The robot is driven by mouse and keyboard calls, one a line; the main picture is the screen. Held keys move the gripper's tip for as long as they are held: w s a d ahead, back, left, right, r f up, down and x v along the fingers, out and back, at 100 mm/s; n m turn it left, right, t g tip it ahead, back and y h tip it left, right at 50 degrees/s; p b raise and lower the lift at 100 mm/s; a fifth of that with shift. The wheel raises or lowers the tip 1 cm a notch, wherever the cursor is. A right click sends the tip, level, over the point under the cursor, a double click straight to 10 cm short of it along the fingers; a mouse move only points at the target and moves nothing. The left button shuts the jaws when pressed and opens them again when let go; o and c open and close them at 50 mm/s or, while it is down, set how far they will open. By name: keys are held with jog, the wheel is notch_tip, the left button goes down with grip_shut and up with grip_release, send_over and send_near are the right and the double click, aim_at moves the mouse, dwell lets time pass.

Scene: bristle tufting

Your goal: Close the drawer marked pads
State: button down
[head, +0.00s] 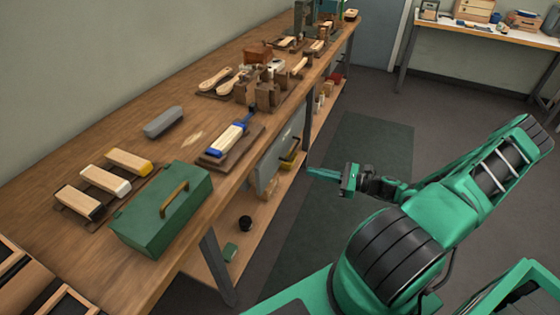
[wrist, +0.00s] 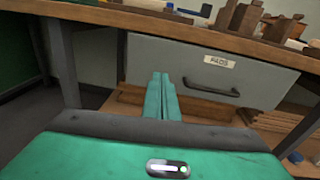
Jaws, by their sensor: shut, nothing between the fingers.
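The grey drawer (wrist: 190,72) hangs under the bench top and carries a label (wrist: 219,61) reading PADS in the wrist view. Its dark bar handle (wrist: 212,89) sits below the label. In the head view the drawer front (head: 270,166) shows under the bench edge, seen at a steep angle. I cannot tell how far out the drawer stands. My gripper (head: 312,172) is in the aisle to the right of the drawer, with its fingers pointing at it. In the wrist view my gripper's fingers (wrist: 161,78) are together and empty, left of the handle; contact cannot be told.
A bench leg (head: 215,265) and a lower shelf (head: 205,258) are below. The floor mat (head: 350,165) beside the bench looks clear.

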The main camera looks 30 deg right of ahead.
jog(key=d+m+t, duration=0.1)
send_near(273, 156)
jog(key=x, duration=0.6)
jog(key=shift+w+a+f, duration=0.15)
jog(key=shift+w, duration=0.1)
dwell(0.3)
